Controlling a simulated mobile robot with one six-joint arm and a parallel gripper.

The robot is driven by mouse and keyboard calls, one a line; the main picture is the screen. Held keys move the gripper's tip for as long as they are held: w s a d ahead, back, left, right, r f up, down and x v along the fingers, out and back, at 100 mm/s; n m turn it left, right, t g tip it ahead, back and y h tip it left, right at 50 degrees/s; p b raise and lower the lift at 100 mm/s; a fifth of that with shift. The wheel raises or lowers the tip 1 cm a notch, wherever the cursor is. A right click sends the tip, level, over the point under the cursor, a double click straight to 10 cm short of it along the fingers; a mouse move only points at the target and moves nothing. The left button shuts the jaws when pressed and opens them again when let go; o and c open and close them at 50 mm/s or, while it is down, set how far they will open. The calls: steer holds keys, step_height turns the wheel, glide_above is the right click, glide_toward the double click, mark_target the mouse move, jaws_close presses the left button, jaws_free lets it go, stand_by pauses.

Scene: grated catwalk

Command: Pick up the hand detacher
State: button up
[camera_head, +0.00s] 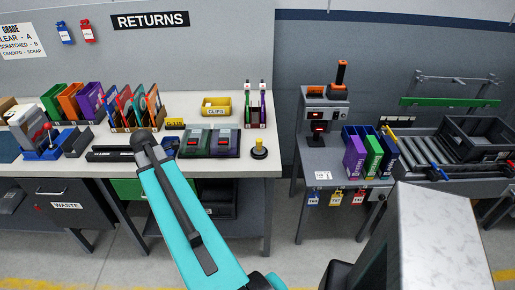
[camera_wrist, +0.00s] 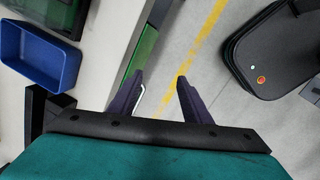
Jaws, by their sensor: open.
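I cannot tell for certain which item is the hand detacher. A small yellow-topped piece on a round black base (camera_head: 259,149) stands upright near the right front edge of the returns bench in the head view. Two dark units with red displays, one (camera_head: 194,143) and another (camera_head: 225,143), sit to its left. My gripper (camera_wrist: 160,78) is open in the wrist view, its dark fingers apart with floor showing between them and nothing held. In the head view my teal arm crosses the bench front and hides part of it.
The returns bench (camera_head: 180,105) carries colored upright holders, a yellow bin (camera_head: 216,106) and a long black bar (camera_head: 110,155). A gap separates it from the grey stand (camera_head: 335,160) and roller conveyor (camera_head: 470,150) at right. A blue tray (camera_wrist: 40,55) shows in the wrist view.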

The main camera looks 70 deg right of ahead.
steer(key=s+d+r+n+h, duration=0.1)
steer(key=s+d+r, duration=0.4)
steer(key=d, duration=0.2)
steer(key=s+d+r+n, duration=0.2)
steer(key=s+d+r, duration=0.35)
steer(key=d, duration=0.25)
steer(key=n+g, duration=0.2)
glide_toward(259, 140)
step_height(259, 140, up, 3)
steer(key=a, duration=0.2)
steer(key=shift+w+h+p, duration=0.1)
steer(key=shift+h+p, duration=0.2)
steer(key=shift+p, duration=0.05)
steer(key=shift+f, duration=0.1)
steer(key=shift+p+x, duration=1)
steer(key=shift+x, duration=3.3)
steer(key=shift+w+d, duration=0.1)
steer(key=shift+w, duration=0.05)
steer(key=shift+d+f, duration=0.1)
steer(key=shift+p+x, duration=0.85)
steer(key=shift+x, duration=0.25)
steer(key=shift+w+p+x, duration=0.2)
steer(key=shift+p+x, duration=0.2)
steer(key=shift+x, duration=0.9)
